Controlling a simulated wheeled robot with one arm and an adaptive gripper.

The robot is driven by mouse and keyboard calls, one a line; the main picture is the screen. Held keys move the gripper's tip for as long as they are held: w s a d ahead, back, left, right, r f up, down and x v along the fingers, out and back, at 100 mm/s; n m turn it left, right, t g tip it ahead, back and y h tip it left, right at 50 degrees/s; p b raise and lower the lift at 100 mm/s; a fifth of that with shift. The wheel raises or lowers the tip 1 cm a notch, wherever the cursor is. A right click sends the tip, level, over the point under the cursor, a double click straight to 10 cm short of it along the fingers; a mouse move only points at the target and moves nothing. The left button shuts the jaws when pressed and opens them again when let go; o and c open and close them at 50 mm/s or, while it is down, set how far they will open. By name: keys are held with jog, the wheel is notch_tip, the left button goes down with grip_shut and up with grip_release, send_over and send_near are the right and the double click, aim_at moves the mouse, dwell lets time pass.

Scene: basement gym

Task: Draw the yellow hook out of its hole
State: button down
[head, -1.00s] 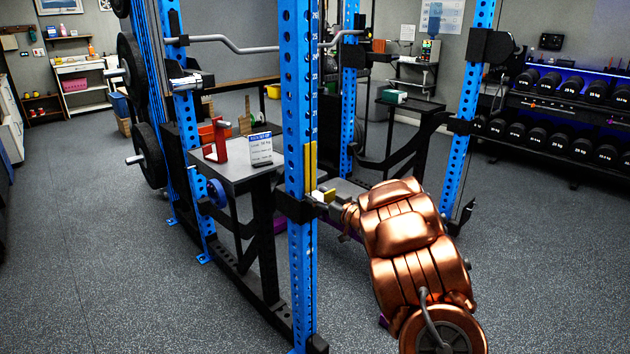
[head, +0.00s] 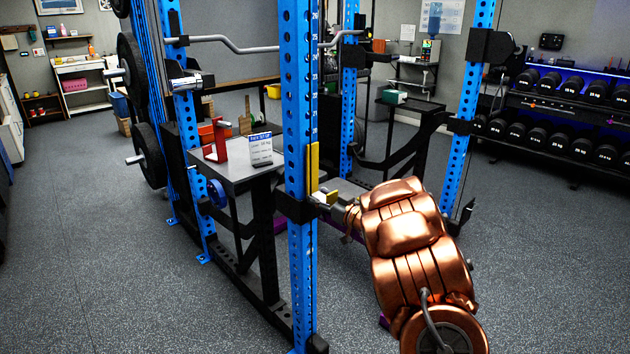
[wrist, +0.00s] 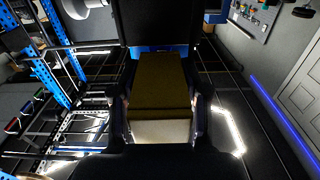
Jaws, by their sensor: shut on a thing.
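The yellow hook (head: 313,167) is an upright yellow plate at the right edge of the near blue rack upright (head: 301,110), just above a black bracket on it. My gripper (head: 329,197) is at the hook's lower end, to the right of the upright. In the wrist view the hook (wrist: 158,82) lies between my two dark fingers (wrist: 158,112), which are shut on it. A strip of the blue upright (wrist: 150,53) shows beyond it. The hole and the hook's peg are hidden, so I cannot tell how deep the peg sits.
A black side table (head: 238,172) with a red stand (head: 217,140) and a small sign (head: 260,149) is left of the upright. A bent bar (head: 235,46) crosses the rack above. A dumbbell rack (head: 560,110) stands at the right wall. The floor at right front is open.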

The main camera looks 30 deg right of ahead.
jog(key=p+v, duration=0.1)
jog(key=v, duration=0.7)
dwell(1.1)
